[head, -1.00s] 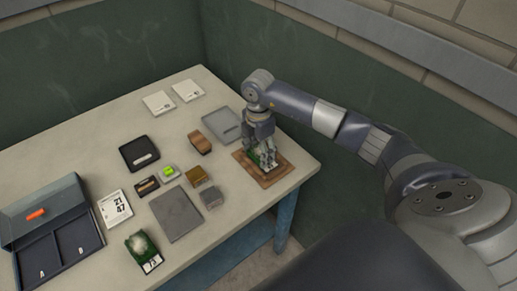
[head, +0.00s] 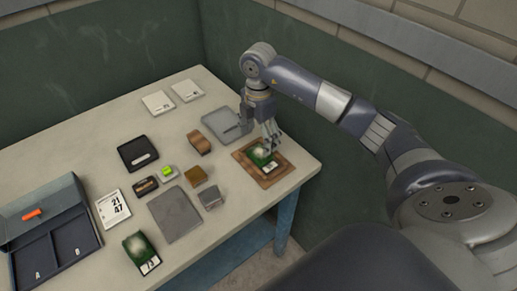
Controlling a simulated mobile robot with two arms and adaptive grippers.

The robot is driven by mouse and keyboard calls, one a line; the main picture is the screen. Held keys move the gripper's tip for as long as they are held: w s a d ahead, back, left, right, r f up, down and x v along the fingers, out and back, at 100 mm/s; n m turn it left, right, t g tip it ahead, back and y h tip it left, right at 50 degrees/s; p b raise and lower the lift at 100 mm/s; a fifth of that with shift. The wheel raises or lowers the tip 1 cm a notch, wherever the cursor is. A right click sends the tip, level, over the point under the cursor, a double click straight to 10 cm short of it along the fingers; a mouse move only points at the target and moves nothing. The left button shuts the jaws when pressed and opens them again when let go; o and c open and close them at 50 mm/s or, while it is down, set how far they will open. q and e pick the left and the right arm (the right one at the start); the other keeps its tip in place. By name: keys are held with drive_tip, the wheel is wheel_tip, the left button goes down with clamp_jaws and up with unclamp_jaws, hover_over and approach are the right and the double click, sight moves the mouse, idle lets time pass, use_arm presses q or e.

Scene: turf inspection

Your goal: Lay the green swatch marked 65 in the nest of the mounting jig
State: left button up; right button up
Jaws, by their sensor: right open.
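A green swatch (head: 260,155) with a pale patch and a small white label lies on the brown wooden mounting jig (head: 281,177), within its nest as far as I can see. Its number is too small to read. My right gripper (head: 270,145) is open just above the swatch's far right part, apart from it, with its fingers pointing down. The fingers hide a little of the jig's far side. Another green swatch (head: 136,245), with a label that seems to read 73, lies at the table's front edge. My left gripper is out of view.
A dark case (head: 46,217) with compartments A and B stands at left. A grey plate (head: 176,214), small blocks (head: 211,198), a brown brush-like block (head: 200,143), a black tray (head: 127,152) and a grey tray (head: 208,124) surround the middle.

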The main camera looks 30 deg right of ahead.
sight(259, 153)
wheel_tip(259, 153, up, 6)
drive_tip(key=shift+f+b, duration=0.1)
drive_tip(key=shift+b, duration=0.35)
